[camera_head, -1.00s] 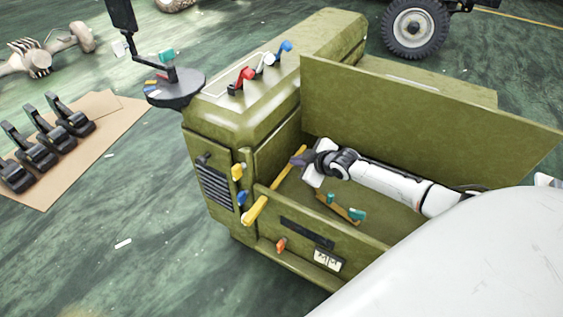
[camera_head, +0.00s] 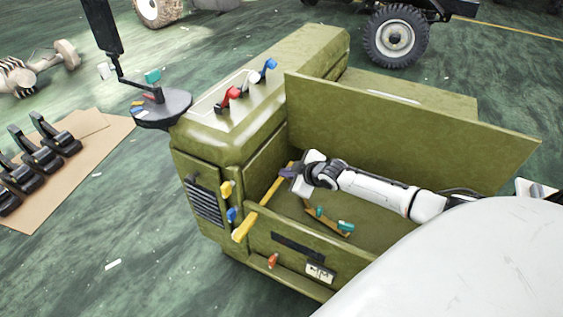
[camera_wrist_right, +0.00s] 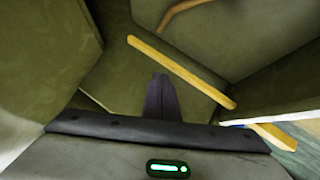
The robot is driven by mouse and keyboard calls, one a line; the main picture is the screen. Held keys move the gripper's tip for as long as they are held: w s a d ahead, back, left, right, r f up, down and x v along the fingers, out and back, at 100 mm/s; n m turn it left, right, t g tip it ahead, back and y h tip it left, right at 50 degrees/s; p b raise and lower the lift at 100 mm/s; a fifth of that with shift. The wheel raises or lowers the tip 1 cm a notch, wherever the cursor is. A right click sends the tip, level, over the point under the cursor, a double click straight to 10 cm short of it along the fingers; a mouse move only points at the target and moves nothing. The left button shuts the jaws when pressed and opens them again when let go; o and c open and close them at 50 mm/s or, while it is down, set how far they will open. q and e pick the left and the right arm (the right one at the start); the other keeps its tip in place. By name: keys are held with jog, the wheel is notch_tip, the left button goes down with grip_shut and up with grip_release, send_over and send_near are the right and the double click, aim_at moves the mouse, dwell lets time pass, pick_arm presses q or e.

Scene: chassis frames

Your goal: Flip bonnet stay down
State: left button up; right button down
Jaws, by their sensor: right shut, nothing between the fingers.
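A slim yellow bar (camera_head: 272,190), which looks like the bonnet stay, slopes along the inside of the open green bay. The wrist view shows it as a straight bar (camera_wrist_right: 180,72) lying diagonally. A second, brownish-yellow bar with teal knobs (camera_head: 327,222) lies on the bay floor; I cannot tell whether it belongs to the stay. My right gripper (camera_head: 287,173) reaches into the bay, shut and empty, its tips by the yellow bar's upper end. In the wrist view its dark fingers (camera_wrist_right: 160,97) are together beside the bar; contact is unclear. My left gripper is not in view.
A raised green panel (camera_head: 400,135) stands behind my right arm. Red and blue levers (camera_head: 232,95) top the hood. Black pedals lie on cardboard (camera_head: 90,150) at left.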

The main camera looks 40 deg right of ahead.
jog(key=s+d+r+p, duration=0.3)
jog(key=s+r+p, duration=0.1)
jog(key=s+r, duration=0.4)
jog(key=s+a+f+y, duration=0.1)
jog(key=s+a+f, duration=0.2)
jog(key=a, duration=0.4)
jog(key=s+a+f+m+g+y, duration=0.1)
jog(key=s+a+f, duration=0.25)
jog(key=a, duration=0.25)
jog(key=s+a+f+y, duration=0.1)
jog(key=s+a+f, duration=0.1)
jog(key=s+a, duration=0.35)
jog(key=s+a+m, duration=0.3)
jog(key=s+a, duration=0.5)
jog(key=a, duration=0.5)
jog(key=shift+s+a+r+m+g, duration=0.2)
jog(key=shift+s+a+m+g, duration=0.1)
jog(key=shift+s+a, duration=0.1)
